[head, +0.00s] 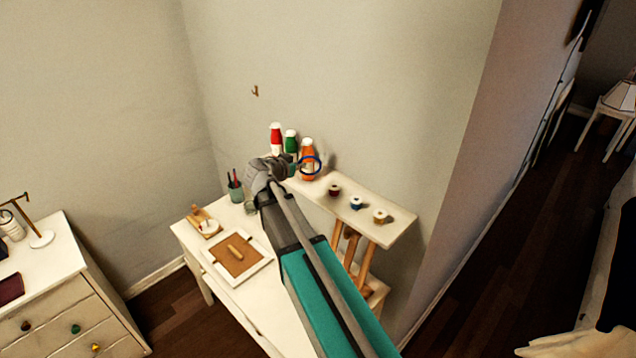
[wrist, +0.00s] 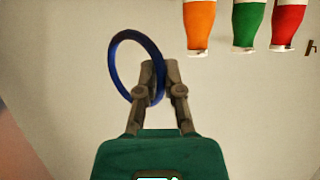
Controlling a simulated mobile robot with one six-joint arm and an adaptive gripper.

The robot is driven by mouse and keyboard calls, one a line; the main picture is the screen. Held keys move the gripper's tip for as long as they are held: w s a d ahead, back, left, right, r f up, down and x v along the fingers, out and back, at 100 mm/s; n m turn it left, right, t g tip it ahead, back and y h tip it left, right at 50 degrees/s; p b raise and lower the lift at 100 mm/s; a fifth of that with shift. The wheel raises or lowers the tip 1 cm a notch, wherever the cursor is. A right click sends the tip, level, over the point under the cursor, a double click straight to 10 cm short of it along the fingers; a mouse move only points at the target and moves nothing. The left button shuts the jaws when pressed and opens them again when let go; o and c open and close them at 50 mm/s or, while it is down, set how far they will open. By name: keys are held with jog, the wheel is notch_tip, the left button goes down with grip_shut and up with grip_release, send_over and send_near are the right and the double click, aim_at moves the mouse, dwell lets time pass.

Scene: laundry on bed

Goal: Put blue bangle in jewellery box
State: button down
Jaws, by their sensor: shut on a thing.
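The blue bangle (head: 321,165) is a thin ring held up in the air in front of the wall. It also shows in the wrist view (wrist: 112,66), with its right side between my fingertips. My gripper (head: 294,166) is shut on it, close to the coloured bottles and above the shelf. The fingers also show in the wrist view (wrist: 159,70). I cannot clearly make out a jewellery box. A dark maroon flat object (head: 11,289) lies on the white dresser (head: 55,270) at the left, cut off by the picture edge.
Red (head: 276,140), green (head: 291,142) and orange (head: 308,152) bottles stand at the shelf's (head: 335,209) back end; several thread spools stand along it. The desk below holds a framed board (head: 237,256) and a pen cup (head: 236,190). A stand (head: 41,238) is on the dresser.

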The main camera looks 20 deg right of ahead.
jog(key=f+b+x, duration=0.1)
jog(key=b+x, duration=0.2)
jog(key=x, duration=0.4)
jog(key=b, duration=0.4)
send_over(318, 186)
jog(key=f, duration=0.4)
jog(key=shift+s+a, duration=0.3)
jog(key=shift+a, duration=0.05)
jog(key=shift+r, duration=0.1)
jog(key=shift+w+d+f+b, duration=0.25)
jog(key=shift+d+f+b, duration=0.15)
jog(key=shift+f+b, duration=1.55)
jog(key=shift+f, duration=0.1)
jog(key=shift+f, duration=0.15)
jog(key=c, duration=0.8)
grip_release()
